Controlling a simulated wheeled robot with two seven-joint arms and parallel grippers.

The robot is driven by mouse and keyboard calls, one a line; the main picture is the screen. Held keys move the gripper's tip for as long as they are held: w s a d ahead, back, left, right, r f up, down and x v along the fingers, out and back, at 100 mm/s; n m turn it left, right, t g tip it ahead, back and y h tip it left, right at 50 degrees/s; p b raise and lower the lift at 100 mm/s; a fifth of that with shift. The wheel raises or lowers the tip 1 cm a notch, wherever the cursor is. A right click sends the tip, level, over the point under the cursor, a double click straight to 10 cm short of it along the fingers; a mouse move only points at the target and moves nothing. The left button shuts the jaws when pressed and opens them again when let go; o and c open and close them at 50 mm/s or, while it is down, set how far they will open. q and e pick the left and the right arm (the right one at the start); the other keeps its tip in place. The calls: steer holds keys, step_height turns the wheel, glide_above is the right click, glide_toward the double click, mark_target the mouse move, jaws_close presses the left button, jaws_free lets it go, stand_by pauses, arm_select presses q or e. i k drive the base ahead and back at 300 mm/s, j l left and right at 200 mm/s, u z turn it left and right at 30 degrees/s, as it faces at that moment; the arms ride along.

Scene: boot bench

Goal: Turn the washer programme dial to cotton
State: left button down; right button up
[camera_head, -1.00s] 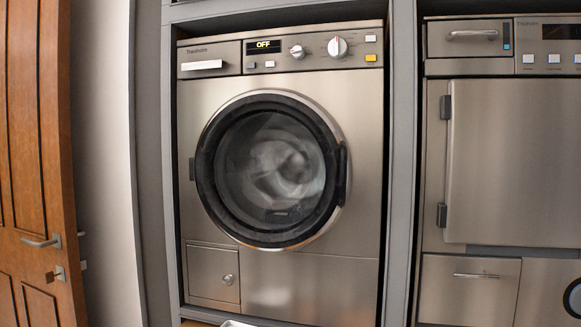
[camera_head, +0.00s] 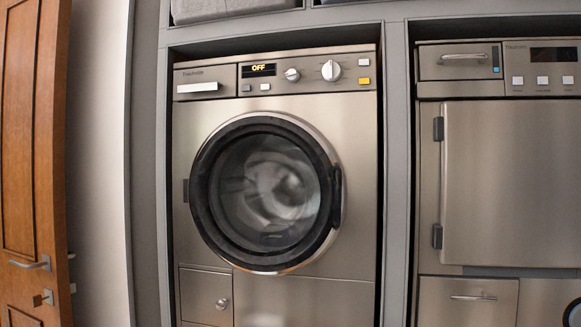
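The steel front-loading washer (camera_head: 200,135) stands in a grey frame in the middle of the view, with its round dark-rimmed door shut. On its top panel are two white-faced knobs, a larger one (camera_head: 331,70) on the right and a smaller one (camera_head: 292,75) to its left. Which one is the programme dial I cannot tell for sure; their printed marks are too small to read. The display (camera_head: 259,69) reads OFF in amber. Neither of my grippers shows in this view.
A second steel machine (camera_head: 515,180) stands to the right behind a grey upright. A wooden door (camera_head: 30,150) with a lever handle is at the left edge. Grey items (camera_head: 230,9) sit on a shelf above. A yellow button (camera_head: 364,81) is right of the knobs.

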mark_target(332, 71)
steer(key=z, duration=1.55)
steer(key=k+j, duration=0.1)
steer(key=k, duration=0.25)
steer(key=k+j, duration=0.1)
steer(key=k, duration=0.25)
